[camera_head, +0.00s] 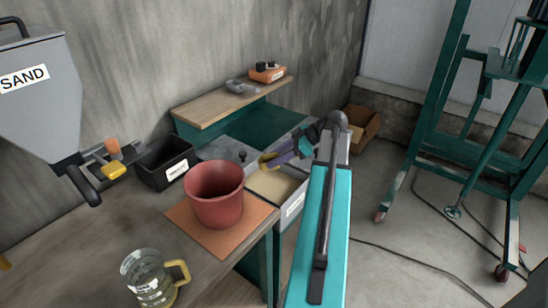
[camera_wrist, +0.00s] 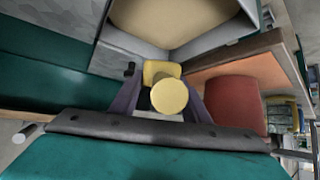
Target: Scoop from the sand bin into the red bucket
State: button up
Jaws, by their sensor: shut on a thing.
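The sand bin (camera_head: 292,207), a pale box with a label on its front, holds tan sand right of the orange mat. In the wrist view the bin (camera_wrist: 190,50) fills the top middle. The red bucket (camera_head: 213,200) stands upright and looks empty as far as I can see; it also shows in the wrist view (camera_wrist: 235,105). My gripper (camera_head: 278,155), with purple fingers, is shut on a yellow scoop (camera_head: 267,161) over the bin's back edge. In the wrist view the scoop (camera_wrist: 168,95) sits between my fingers (camera_wrist: 163,88). The scoop's contents are hidden.
A black bin (camera_head: 165,163) stands behind the bucket, beside the grey sand hopper (camera_head: 35,90). A glass jug (camera_head: 150,280) stands at the table's front. A wooden shelf (camera_head: 225,104) lies behind. A green frame (camera_head: 440,110) stands at right.

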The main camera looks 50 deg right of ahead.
notch_tip(320, 180, down, 13)
jog(key=g+b, duration=0.1)
jog(key=b, duration=0.4)
jog(key=shift+h, duration=0.4)
dwell(0.6)
jog(key=shift+w+a+r, duration=0.1)
dwell(1.2)
jog(key=shift+w, duration=0.1)
notch_tip(320, 180, up, 5)
jog(key=p, duration=1)
jog(key=shift+f, duration=0.2)
